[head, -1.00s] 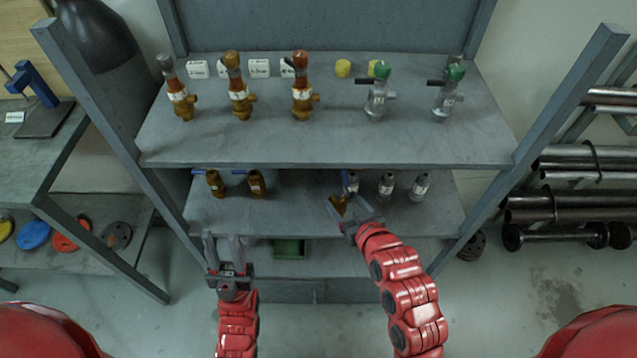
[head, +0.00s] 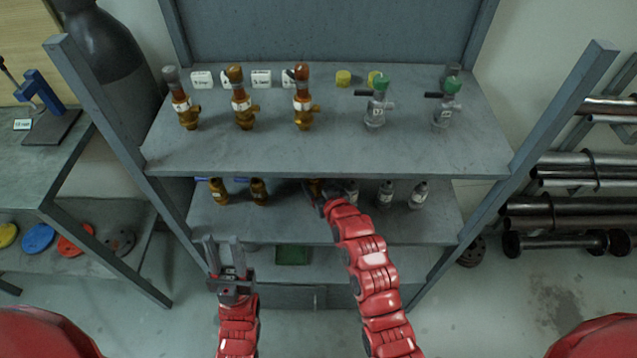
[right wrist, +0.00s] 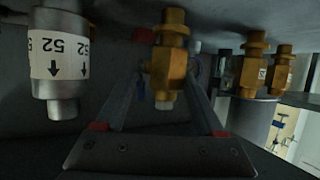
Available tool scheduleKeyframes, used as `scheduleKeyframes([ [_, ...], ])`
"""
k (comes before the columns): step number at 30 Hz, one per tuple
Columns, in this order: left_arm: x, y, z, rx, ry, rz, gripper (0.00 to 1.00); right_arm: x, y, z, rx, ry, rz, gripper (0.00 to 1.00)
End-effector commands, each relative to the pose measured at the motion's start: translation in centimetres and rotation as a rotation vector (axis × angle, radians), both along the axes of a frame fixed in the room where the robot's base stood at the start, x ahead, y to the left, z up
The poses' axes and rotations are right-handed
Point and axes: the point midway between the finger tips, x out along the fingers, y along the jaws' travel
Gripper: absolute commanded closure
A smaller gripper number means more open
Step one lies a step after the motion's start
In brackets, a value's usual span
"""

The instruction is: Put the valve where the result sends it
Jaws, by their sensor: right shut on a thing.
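My right gripper (head: 314,191) is on the middle shelf, under the top shelf's front edge, shut on a brass valve (head: 316,187). In the right wrist view this brass valve (right wrist: 168,65) is between the two fingers. I cannot tell whether it touches the shelf. Two other brass valves (head: 219,190) (head: 259,190) stand to its left on that shelf. Several silver valves (head: 386,194) stand to its right. One silver valve (right wrist: 57,60) in the right wrist view carries a "52" label with arrows. My left gripper (head: 224,241) is open and empty in front of the shelves.
The top shelf (head: 330,150) bears three brass-bodied valves (head: 243,110), silver green-capped valves (head: 377,108), white label cards (head: 261,78) and yellow caps (head: 343,78). A green tray (head: 292,254) lies on the bottom shelf. Pipes (head: 580,205) are racked at right; a bench (head: 60,170) stands left.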

Motion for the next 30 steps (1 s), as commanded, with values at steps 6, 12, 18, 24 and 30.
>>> scheduleKeyframes([
  [6,0.0,0.0,0.2,0.0,0.0,0.0,0.63,0.0,0.0,-0.4,0.002,-0.003,0.0,1.0],
  [12,0.0,0.0,-0.2,0.0,0.0,0.0,0.63,0.0,0.0,-0.8,0.002,-0.002,0.0,0.28],
  [18,0.0,0.0,-0.1,0.0,0.0,0.0,0.63,0.0,0.0,-0.7,0.002,-0.001,0.0,0.0],
  [24,0.0,0.0,0.0,0.0,0.0,0.0,0.63,0.0,0.0,-0.6,0.001,-0.001,0.0,0.0],
  [30,0.0,0.0,-0.2,0.0,0.0,0.0,0.63,-1.0,-0.4,-0.2,0.001,-0.002,-0.001,0.0],
])
